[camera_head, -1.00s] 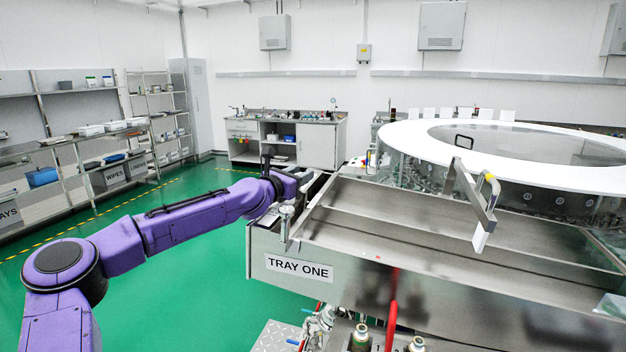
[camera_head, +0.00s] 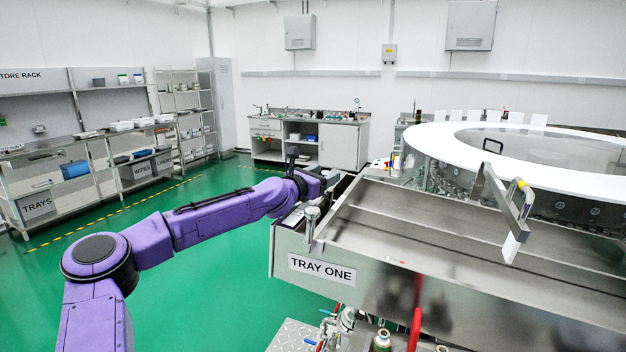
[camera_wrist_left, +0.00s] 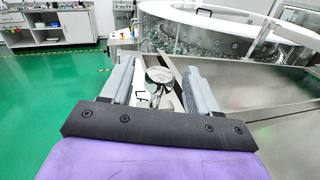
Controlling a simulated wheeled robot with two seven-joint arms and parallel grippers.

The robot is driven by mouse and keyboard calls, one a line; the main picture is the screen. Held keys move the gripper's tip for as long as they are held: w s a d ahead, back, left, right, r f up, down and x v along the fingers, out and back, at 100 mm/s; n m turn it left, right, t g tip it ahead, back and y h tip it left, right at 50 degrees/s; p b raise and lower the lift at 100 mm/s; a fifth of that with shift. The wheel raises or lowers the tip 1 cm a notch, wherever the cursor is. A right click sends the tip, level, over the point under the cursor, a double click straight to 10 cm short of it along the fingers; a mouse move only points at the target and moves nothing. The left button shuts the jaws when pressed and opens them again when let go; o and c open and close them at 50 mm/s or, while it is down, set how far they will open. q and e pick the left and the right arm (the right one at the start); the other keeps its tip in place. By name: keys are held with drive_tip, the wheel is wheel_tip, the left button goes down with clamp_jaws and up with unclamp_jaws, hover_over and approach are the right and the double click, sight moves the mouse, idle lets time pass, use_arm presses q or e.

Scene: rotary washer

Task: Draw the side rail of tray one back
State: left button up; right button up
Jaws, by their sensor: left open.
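Tray one (camera_head: 385,285) is a long steel tray with its name label (camera_head: 321,269) on the near wall. Its left side rail (camera_head: 336,208) runs back from the near left corner. A round-topped metal post (camera_head: 312,217) stands at that corner. My left gripper (camera_head: 331,183) is at the tray's left side, beyond this post. In the left wrist view, my open left gripper (camera_wrist_left: 160,74) has a round metal knob (camera_wrist_left: 159,75) between its fingers, with no clear grip on it. I cannot tell if this is the same post. My right gripper is not in view.
A red pipe (camera_head: 414,330) and fittings are below the tray. Green floor at left is clear.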

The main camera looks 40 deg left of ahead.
use_arm(q)
drive_tip(key=s+p, duration=0.2)
drive_tip(key=s, duration=0.2)
drive_tip(key=s+p, duration=0.2)
drive_tip(key=s, duration=0.2)
drive_tip(key=shift+d+r+p, duration=0.15)
drive_tip(key=shift+d+p, duration=0.05)
drive_tip(key=shift+p, duration=0.1)
drive_tip(key=shift+s, duration=0.6)
